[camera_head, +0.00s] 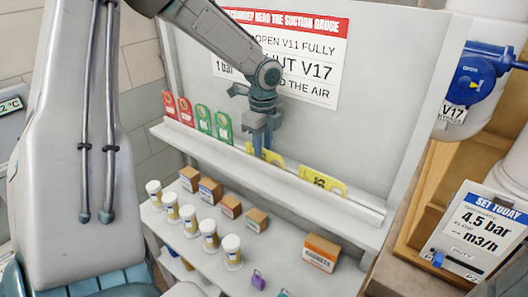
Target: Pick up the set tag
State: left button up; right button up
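A rail shelf (300,190) on a pale panel holds upright tags. Two red tags (178,108) and several green tags (213,122) stand at its left. A yellow tag (275,158) stands near the middle, and another yellow tag (323,181) with dark lettering stands further right. I cannot read which is the set tag. My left gripper (261,152) reaches down from above, its fingers over the middle yellow tag and partly hiding it. I cannot tell whether the fingers grip it. My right gripper is not in view.
Below the rail, a lower shelf bears several white-capped bottles (209,236) and small boxes (230,207), plus an orange box (321,252) and a purple padlock (258,280). At right are a blue valve (478,75) and a "SET TODAY" sign (485,232).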

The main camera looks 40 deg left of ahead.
pick_arm(q)
jog(key=shift+f, duration=0.5)
jog(key=shift+s+a+f, duration=0.15)
jog(key=shift+a+f, duration=0.05)
jog(key=shift+f, duration=0.25)
jog(key=shift+d, duration=0.15)
grip_shut()
jog(key=shift+r, duration=0.1)
